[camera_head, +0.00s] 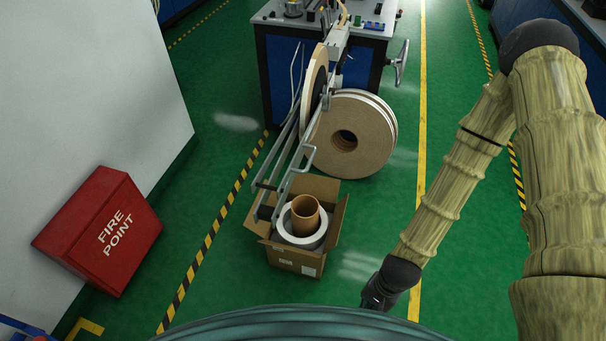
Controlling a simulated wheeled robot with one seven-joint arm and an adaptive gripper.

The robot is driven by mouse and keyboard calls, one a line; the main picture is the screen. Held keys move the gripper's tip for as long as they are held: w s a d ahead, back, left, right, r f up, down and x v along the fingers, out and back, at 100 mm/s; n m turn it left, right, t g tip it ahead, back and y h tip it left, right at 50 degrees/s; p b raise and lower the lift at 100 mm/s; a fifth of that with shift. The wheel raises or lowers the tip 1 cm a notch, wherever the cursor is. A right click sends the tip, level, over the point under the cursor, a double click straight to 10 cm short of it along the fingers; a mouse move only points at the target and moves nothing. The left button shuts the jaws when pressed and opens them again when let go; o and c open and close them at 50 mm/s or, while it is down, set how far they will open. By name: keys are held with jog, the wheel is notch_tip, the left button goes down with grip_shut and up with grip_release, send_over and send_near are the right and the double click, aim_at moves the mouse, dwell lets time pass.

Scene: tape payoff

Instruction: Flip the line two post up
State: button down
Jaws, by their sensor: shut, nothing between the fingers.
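The tape payoff machine (325,26) stands at the top centre. Long grey metal bars (278,170) slope down from it towards the front left, ending over an open cardboard box. One bar has a bent, handle-like piece (303,160). I cannot tell which part is the line two post, and no label for it is readable. My gripper (372,303) is shut and empty, low in the picture, to the right of the box and apart from it. It is small and dark, and its fingertips are partly cut off by my body's edge.
The open cardboard box (296,261) holds a white roll with a brown core (305,215). Large tan reels (360,135) lean by the blue bench (283,75). A red fire point box (100,232) stands at left by a white wall. Green floor is clear between box and gripper.

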jog(key=w+a+r+m+y+b, duration=0.25)
jog(key=w+a+m, duration=0.2)
jog(key=w, duration=0.25)
jog(key=m+t+y+b, duration=0.4)
jog(key=m+t+y, duration=0.1)
jog(key=m+y, duration=0.45)
send_near(292, 177)
jog(key=d+r, duration=0.2)
jog(key=d, duration=0.3)
jog(key=shift+s+h, duration=0.3)
jog(key=shift+s, duration=0.1)
jog(key=shift+a, duration=0.15)
jog(key=x, duration=1.1)
jog(key=shift+a+f+p, duration=0.2)
jog(key=shift+a+p, duration=0.15)
jog(key=shift+a, duration=0.05)
jog(key=shift+r+p, duration=0.35)
jog(key=shift+r, duration=0.65)
